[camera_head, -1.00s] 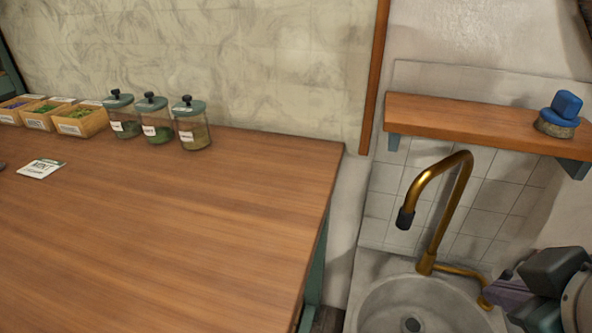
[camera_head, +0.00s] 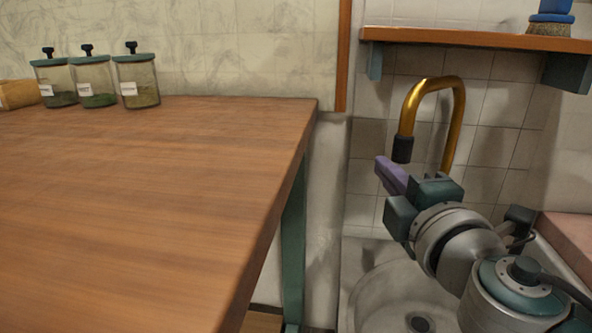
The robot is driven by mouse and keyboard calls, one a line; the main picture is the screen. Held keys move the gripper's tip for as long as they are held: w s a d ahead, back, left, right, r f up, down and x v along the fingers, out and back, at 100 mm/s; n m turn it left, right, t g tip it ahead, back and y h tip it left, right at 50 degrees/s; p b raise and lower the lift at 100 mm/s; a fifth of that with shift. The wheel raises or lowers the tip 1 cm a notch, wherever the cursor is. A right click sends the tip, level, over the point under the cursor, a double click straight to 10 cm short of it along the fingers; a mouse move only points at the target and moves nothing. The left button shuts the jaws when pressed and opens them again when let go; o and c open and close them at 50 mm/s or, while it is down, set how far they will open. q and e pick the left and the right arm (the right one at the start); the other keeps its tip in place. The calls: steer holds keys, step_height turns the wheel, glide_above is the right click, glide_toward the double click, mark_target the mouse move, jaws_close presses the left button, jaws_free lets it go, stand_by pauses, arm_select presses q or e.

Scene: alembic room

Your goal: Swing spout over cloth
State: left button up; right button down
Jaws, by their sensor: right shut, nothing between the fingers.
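The brass spout (camera_head: 437,84) arches over the stone sink (camera_head: 372,290), and its dark tip (camera_head: 402,149) points down on the left. My right gripper (camera_head: 384,168) has purple fingers, shut with nothing between them. It shows just below and left of the spout tip; I cannot tell whether they touch. My gripper and wrist hide the lower part of the spout and much of the sink. I cannot make out a cloth for certain. My left gripper is not in view.
A wooden table (camera_head: 130,190) fills the left, with lidded glass jars (camera_head: 138,85) at its back. A wooden shelf (camera_head: 470,39) above the spout carries a blue-topped brush (camera_head: 551,20). A pinkish flat surface (camera_head: 570,232) lies at the right edge.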

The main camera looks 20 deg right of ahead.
steer(key=b+x, duration=0.2)
steer(key=x, duration=0.7)
steer(key=s+d, duration=0.1)
steer(key=s+d+p, duration=0.1)
steer(key=s, duration=0.1)
steer(key=shift+s+d+p, duration=0.15)
steer(key=shift+s+p, duration=0.1)
steer(key=shift+p, duration=0.05)
